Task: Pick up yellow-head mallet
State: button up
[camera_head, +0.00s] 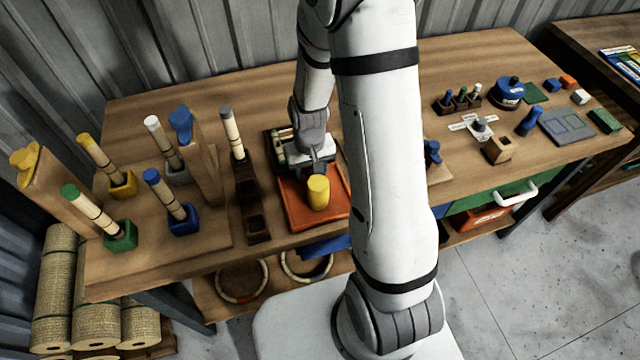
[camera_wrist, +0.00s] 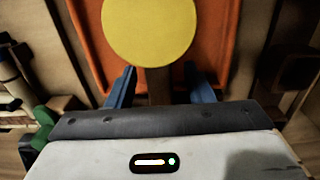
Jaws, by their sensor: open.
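The yellow-head mallet (camera_head: 318,192) is on the orange tray (camera_head: 338,215), with its round yellow head toward the tray's front. In the wrist view its yellow head (camera_wrist: 150,28) fills the top middle, and its brown handle (camera_wrist: 159,86) runs down between the two blue fingers. My gripper (camera_wrist: 160,72) is open, with one finger on each side of the handle and a gap on both sides. In the head view my gripper (camera_head: 318,160) is just behind the yellow head. The rest of the handle is hidden under my gripper.
A dark wooden rack (camera_head: 247,190) holding an upright grey-topped tool (camera_head: 232,132) stands close left of the tray. Several colour-topped sticks stand in holders farther left. A small blue object (camera_head: 432,153) is right of my arm. My arm hides the middle of the bench.

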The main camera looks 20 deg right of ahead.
jog(key=shift+f, duration=0.6)
grip_shut()
